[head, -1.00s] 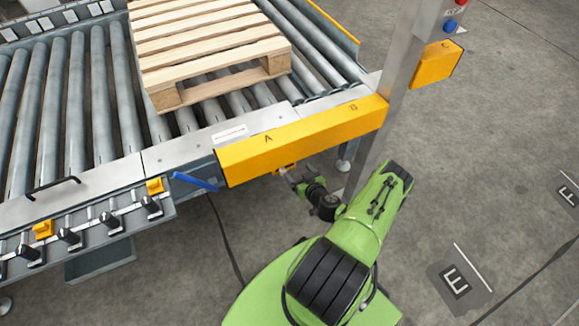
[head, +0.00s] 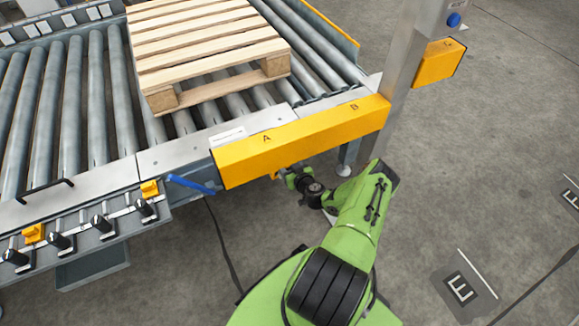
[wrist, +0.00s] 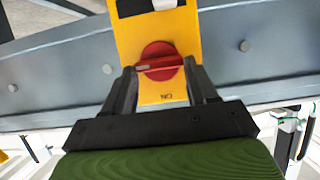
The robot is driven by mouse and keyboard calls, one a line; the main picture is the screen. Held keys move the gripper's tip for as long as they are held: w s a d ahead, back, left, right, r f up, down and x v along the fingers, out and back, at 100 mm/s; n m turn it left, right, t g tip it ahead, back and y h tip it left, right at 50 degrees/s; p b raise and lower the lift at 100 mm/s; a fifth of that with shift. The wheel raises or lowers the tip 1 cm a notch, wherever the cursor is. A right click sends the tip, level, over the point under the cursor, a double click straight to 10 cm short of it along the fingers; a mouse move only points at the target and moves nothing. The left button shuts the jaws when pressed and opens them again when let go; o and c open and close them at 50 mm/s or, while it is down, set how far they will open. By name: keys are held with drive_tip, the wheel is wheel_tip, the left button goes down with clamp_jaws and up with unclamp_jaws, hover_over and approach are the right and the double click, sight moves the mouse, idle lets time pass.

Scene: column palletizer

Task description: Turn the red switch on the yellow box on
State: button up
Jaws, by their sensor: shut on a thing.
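The red switch (wrist: 160,62) is a round knob with a raised grip and a pale mark at its left end, on the yellow box (wrist: 146,32) in the wrist view. The grip lies nearly level across the picture. An upside-down "ON" label is printed on the box below the knob. My gripper (wrist: 161,74) is shut on the red switch, one finger at each side. In the head view my gripper (head: 284,174) is under the long yellow beam (head: 330,134), which hides most of the box and the switch.
A roller conveyor (head: 75,110) with a wooden pallet (head: 205,45) lies behind the beam. A metal post (head: 405,75) stands to the right. A blue lever (head: 190,184) sticks out left of my gripper. The floor at the right is open.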

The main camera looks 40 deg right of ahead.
drive_tip(key=shift+c, duration=0.7)
drive_tip(key=shift+a+p, duration=0.1)
drive_tip(key=shift+p, duration=0.25)
drive_tip(key=shift+w+a+f+n+t+h+p, duration=0.15)
drive_tip(key=shift+a+f+n+h, duration=0.15)
drive_tip(key=shift+n+h, duration=1.45)
drive_tip(key=shift+s+a+f+n+t+h+p, duration=0.2)
drive_tip(key=shift+n+h, duration=0.5)
drive_tip(key=shift+n, duration=1.95)
drive_tip(key=shift+w+a+f+n+t+h+p, duration=0.15)
drive_tip(key=shift+f+n+h, duration=0.25)
drive_tip(key=shift+n+h, duration=1.35)
drive_tip(key=shift+n+y, duration=0.4)
drive_tip(key=shift+n, duration=0.25)
drive_tip(key=o, duration=1.1)
drive_tip(key=shift+c, duration=0.2)
